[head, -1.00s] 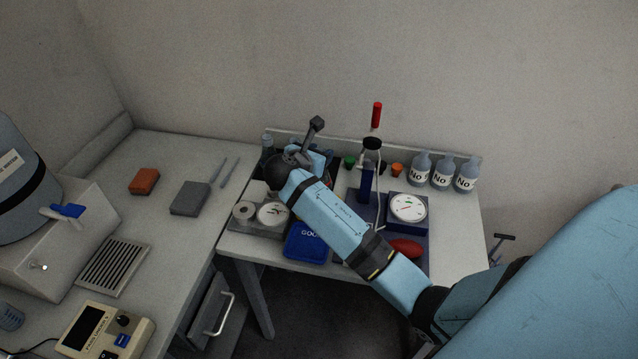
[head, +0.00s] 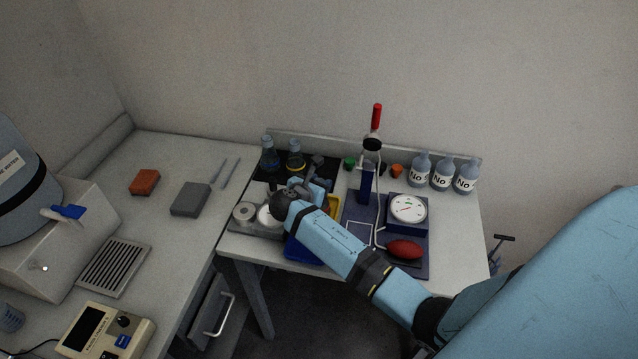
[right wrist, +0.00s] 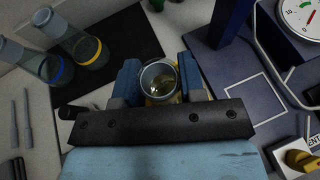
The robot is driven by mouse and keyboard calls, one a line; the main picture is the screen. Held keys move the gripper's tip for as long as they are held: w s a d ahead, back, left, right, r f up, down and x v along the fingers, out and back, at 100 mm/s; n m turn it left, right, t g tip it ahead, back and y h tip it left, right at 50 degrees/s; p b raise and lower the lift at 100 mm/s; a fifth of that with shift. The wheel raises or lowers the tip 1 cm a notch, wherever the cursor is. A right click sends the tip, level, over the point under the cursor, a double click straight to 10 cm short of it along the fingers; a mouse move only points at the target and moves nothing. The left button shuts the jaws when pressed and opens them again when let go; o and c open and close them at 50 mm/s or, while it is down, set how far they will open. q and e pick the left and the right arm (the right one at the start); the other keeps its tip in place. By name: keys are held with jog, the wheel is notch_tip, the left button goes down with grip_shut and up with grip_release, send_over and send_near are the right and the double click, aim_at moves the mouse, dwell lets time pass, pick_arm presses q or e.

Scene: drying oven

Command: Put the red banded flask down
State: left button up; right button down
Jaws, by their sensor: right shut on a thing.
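My right gripper (head: 322,186) is low over the back table, by the front edge of the black mat (head: 267,185). In the right wrist view its two blue fingers (right wrist: 160,78) are shut on a clear glass flask (right wrist: 158,84), seen from above by its round mouth. No band shows on it, and I cannot tell whether its base touches anything. In the head view my arm hides it. Two other flasks stand on the mat, one blue banded (right wrist: 47,68) and one yellow banded (right wrist: 83,46). My left gripper is out of view.
A yellow thing (head: 333,206) shows beside my wrist, above a blue tray (head: 303,250). To the right are a stand with a red-topped rod (head: 377,117), a dial (head: 408,208) and a red bulb (head: 405,249). Several labelled bottles (head: 443,172) line the back right.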

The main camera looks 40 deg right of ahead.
jog(key=c, duration=0.7)
grip_release()
jog(key=shift+f, duration=0.1)
